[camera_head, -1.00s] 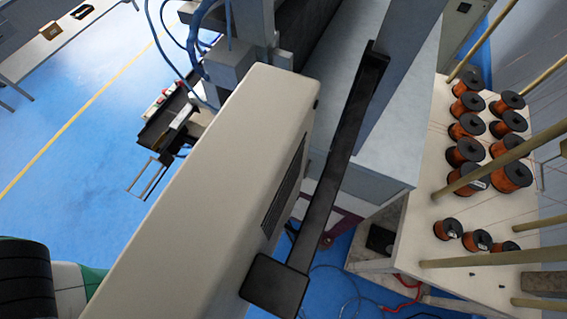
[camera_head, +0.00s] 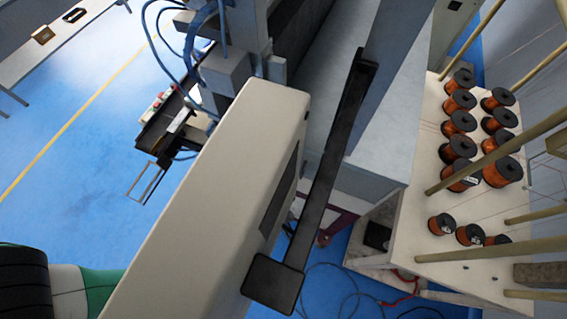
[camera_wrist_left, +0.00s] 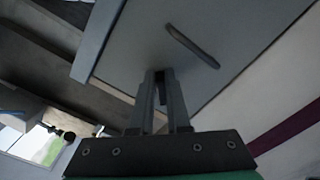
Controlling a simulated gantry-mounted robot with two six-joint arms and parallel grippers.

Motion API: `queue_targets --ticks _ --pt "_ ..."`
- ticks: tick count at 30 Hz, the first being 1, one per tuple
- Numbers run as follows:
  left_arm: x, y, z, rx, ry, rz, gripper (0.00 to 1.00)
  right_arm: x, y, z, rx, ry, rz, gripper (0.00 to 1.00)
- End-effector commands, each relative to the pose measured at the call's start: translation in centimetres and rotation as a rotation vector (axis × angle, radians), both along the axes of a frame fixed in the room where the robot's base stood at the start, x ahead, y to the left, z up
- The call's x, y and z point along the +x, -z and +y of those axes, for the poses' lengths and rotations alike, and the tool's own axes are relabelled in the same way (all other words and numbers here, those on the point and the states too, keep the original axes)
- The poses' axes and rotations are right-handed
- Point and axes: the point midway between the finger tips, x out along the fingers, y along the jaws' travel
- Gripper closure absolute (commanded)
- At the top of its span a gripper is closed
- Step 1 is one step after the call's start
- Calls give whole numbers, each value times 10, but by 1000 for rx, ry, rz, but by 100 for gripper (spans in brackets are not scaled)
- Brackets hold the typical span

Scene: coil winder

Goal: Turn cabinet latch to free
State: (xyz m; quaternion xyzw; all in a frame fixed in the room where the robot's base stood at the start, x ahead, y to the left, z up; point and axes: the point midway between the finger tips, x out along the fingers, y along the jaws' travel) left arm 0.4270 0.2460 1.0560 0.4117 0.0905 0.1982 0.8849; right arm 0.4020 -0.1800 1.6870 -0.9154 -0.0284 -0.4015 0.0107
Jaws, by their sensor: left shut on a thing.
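The cabinet latch is not clearly made out; what sits between my left fingertips is too small and dark to show its shape. In the left wrist view my left gripper (camera_wrist_left: 161,76) points at a grey cabinet panel (camera_wrist_left: 235,30). Its two fingers are close together with their tips at the panel, shut on a small part there that I take to be the latch. A dark bar-shaped handle (camera_wrist_left: 192,46) is on the panel, just beyond and right of the fingertips. In the head view only part of my left arm (camera_head: 70,290) shows at the lower left; its gripper is hidden. My right gripper is not in view.
A large pale housing (camera_head: 205,200) and a black bar with a square end plate (camera_head: 274,283) fill the middle of the head view. A table (camera_head: 400,235) at the right holds several copper wire spools (camera_head: 459,122) among wooden rods. Blue floor (camera_head: 60,200) is open at the left.

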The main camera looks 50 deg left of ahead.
Motion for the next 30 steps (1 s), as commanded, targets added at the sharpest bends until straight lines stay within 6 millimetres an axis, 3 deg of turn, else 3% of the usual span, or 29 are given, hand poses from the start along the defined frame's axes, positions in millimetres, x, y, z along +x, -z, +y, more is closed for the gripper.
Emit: queue_targets --ticks 18,30 --pt "-1 13 -1 485 -3 243 100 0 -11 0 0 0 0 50" --pt "-1 15 -1 630 -5 310 100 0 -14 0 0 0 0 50"
